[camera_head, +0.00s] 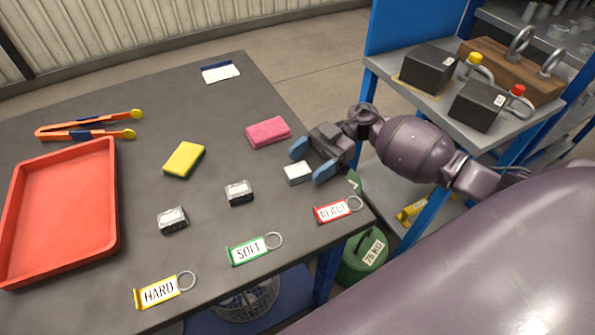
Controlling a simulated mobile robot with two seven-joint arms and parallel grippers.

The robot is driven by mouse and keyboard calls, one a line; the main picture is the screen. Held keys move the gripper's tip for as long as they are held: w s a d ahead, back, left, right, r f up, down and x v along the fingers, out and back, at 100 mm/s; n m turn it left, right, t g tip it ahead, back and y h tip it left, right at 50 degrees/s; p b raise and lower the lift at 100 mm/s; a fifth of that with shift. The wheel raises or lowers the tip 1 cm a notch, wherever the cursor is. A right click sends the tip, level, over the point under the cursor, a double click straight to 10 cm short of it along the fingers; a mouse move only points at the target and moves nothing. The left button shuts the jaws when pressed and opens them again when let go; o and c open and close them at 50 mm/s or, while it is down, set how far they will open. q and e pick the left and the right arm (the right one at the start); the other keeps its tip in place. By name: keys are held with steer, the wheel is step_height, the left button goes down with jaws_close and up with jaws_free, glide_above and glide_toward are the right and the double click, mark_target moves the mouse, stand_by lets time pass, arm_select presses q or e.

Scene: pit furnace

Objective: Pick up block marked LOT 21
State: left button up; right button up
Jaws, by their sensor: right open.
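Three small metal blocks lie in a slanting row on the dark table: a left block (172,220), a middle block (239,192) and a right block (298,173). Each has a pale top; the lettering is too small to read, so I cannot tell which is LOT 21. My right gripper (311,161) comes in from the right with its blue-tipped fingers apart. The right block lies just in front of the fingertips, close to the nearer one; I cannot tell if they touch. Nothing shows held. My left gripper is not in view.
A red tray (108,215), yellow sponge (184,160), pink sponge (268,132) and orange tongs (60,130) lie on the table (215,275). Yellow HARD (158,291), green SOFT (248,250) and red (331,211) tags line the front. A blue rack (405,45) stands at right.

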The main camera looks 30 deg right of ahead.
mark_target(298, 173)
steer(key=shift+x, duration=1.15)
steer(key=shift+c, duration=0.4)
